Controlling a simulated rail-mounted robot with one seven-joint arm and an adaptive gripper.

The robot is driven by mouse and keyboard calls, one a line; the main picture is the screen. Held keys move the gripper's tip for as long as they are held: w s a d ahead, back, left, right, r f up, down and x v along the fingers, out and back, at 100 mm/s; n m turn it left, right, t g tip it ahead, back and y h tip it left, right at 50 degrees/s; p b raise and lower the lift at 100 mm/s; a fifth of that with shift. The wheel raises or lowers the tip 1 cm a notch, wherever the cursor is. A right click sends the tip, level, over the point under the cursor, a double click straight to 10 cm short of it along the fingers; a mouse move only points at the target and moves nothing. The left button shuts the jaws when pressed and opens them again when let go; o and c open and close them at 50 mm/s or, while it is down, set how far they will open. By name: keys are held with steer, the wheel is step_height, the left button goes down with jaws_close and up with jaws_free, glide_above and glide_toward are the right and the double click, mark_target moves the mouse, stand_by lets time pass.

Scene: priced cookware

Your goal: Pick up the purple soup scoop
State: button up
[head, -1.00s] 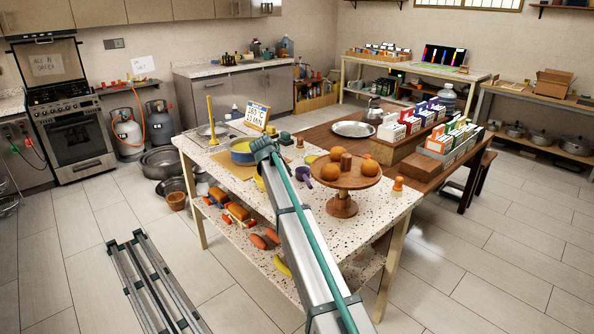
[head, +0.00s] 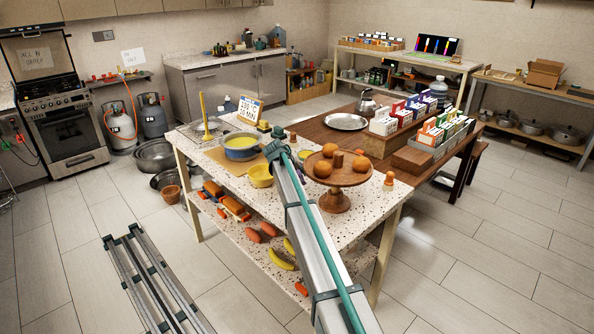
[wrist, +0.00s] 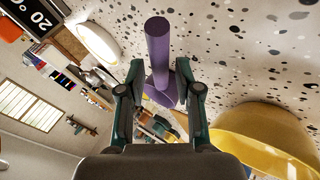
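The purple soup scoop (wrist: 158,55) shows in the wrist view, its handle pointing toward the top of the picture. Its lower part lies between and beyond the fingers of my gripper (wrist: 159,92). The gripper is open, with a gap on each side of the scoop, and I cannot tell whether anything touches.
A yellow bowl (wrist: 262,135) is close on the right in the wrist view; it also shows in the head view (head: 260,175). A wooden cake stand (head: 340,176) with oranges stands right of my arm.

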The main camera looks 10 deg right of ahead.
steer(key=shift+x, duration=1.35)
jaws_close()
steer(key=shift+r, duration=0.15)
